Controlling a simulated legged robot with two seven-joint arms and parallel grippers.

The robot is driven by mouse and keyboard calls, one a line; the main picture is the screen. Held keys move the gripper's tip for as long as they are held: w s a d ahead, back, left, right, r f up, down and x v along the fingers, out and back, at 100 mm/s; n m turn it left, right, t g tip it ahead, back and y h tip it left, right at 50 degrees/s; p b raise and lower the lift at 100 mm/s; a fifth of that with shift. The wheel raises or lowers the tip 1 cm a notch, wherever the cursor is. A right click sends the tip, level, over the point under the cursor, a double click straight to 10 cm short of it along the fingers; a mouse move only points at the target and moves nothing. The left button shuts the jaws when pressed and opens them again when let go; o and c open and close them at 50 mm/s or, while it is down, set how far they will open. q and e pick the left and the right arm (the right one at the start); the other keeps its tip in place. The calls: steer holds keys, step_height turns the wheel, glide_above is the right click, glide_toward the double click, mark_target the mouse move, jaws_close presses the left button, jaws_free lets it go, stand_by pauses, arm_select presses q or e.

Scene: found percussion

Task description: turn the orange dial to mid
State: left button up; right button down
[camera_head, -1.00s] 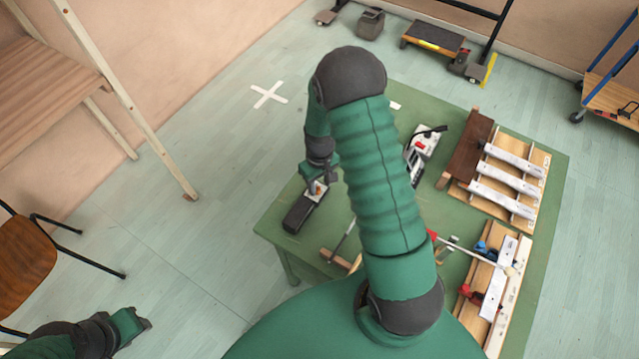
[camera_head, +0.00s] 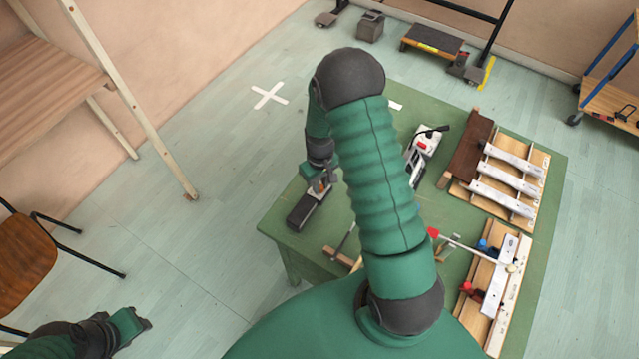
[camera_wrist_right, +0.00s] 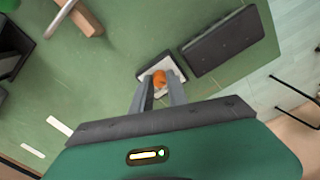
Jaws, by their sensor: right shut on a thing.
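The orange dial (camera_wrist_right: 159,78) sits on a light square plate (camera_wrist_right: 146,71) at one end of a dark box (camera_wrist_right: 225,43). My right gripper (camera_wrist_right: 160,88) is shut on the dial, one finger on either side, in the right wrist view. The fingers hide part of the dial, and its pointer setting cannot be read. In the head view the dark box (camera_head: 304,212) lies near the table's left corner, with my right gripper (camera_head: 319,187) over its far end. My left gripper (camera_head: 140,322) is at the lower left, away from the table; its fingers are too unclear to judge.
The green table (camera_head: 285,245) also holds a wooden rack with metal bars (camera_head: 505,185), a white bar on a wooden base (camera_head: 500,275), a mallet (camera_head: 460,245) and a power strip (camera_head: 425,145). My right arm hides the middle. A chair (camera_head: 25,260) stands at left.

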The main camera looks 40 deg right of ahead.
steer(key=shift+m, duration=0.3)
steer(key=shift+d+m+p, duration=0.1)
steer(key=shift+m+p, duration=0.2)
steer(key=shift+m, duration=0.3)
steer(key=shift+m+p, duration=0.3)
steer(key=shift+m, duration=0.9)
steer(key=shift+m+p, duration=0.45)
steer(key=shift+m, duration=1.75)
steer(key=c, duration=1.3)
jaws_free()
